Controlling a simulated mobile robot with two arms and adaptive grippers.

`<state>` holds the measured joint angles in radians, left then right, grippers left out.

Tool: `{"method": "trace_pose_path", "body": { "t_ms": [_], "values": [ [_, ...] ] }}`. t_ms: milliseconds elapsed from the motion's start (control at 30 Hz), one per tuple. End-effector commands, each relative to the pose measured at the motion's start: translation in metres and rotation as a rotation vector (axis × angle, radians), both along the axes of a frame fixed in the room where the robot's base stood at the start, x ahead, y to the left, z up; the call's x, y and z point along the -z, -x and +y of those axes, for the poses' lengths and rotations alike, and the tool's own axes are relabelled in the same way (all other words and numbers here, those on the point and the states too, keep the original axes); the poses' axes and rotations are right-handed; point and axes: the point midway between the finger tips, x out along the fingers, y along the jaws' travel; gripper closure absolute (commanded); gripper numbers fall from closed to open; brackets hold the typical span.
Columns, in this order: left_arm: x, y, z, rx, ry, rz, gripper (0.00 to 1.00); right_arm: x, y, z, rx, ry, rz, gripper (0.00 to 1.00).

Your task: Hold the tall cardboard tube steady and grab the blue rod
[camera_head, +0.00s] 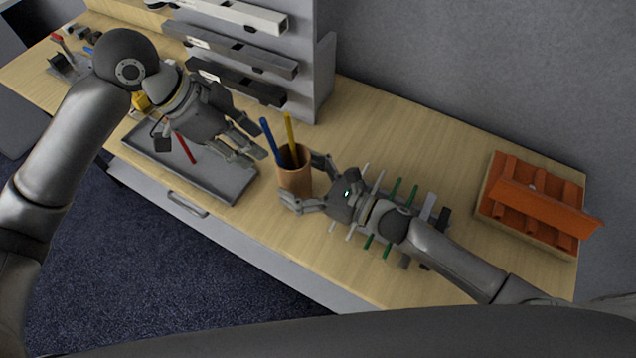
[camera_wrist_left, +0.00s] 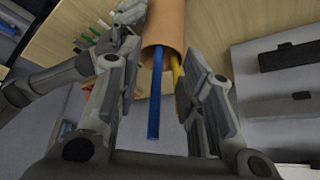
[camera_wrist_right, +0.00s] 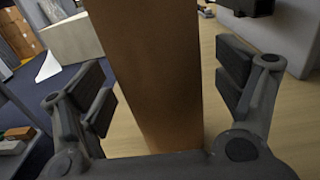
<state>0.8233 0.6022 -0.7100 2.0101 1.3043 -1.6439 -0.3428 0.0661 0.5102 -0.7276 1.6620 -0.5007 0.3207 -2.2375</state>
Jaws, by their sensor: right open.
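The tall cardboard tube (camera_head: 294,180) stands upright on the table and holds the blue rod (camera_head: 269,138) and a yellow rod (camera_head: 290,135). My right gripper (camera_head: 304,187) is open, with its fingers on either side of the tube. In the right wrist view the tube (camera_wrist_right: 152,75) rises between the fingers, with gaps showing. My left gripper (camera_head: 250,144) is open and empty, up and left of the tube. In the left wrist view the blue rod (camera_wrist_left: 155,95) lies between its spread fingers, apart from both; the yellow rod (camera_wrist_left: 178,88) is near the right finger.
A grey tray (camera_head: 232,188) with a red rod (camera_head: 186,147) lies below my left gripper. Green and white rods (camera_head: 413,194) stick out around my right wrist. An orange divided box (camera_head: 520,190) stands at the right. A grey rack (camera_head: 325,75) stands behind.

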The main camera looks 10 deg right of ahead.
Motion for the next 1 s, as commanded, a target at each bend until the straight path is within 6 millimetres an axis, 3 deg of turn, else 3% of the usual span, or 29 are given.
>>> {"method": "trace_pose_path", "body": {
  "t_ms": [467, 833, 1000],
  "values": [
    [0.0000, 0.0000, -0.0001, 0.000, 0.000, 0.000, 0.64, 0.0000, -0.0082, 0.0112, 0.000, 0.001, 0.001, 0.13],
    [0.0000, 0.0000, -0.0001, 0.000, 0.000, 0.000, 0.64, 0.0000, -0.0080, 0.0110, 0.000, 0.001, 0.001, 0.60],
    [0.0000, 0.0000, -0.0001, 0.000, 0.000, 0.000, 0.64, 0.0000, -0.0079, 0.0109, 0.000, 0.001, 0.001, 0.62]
  ]
}}
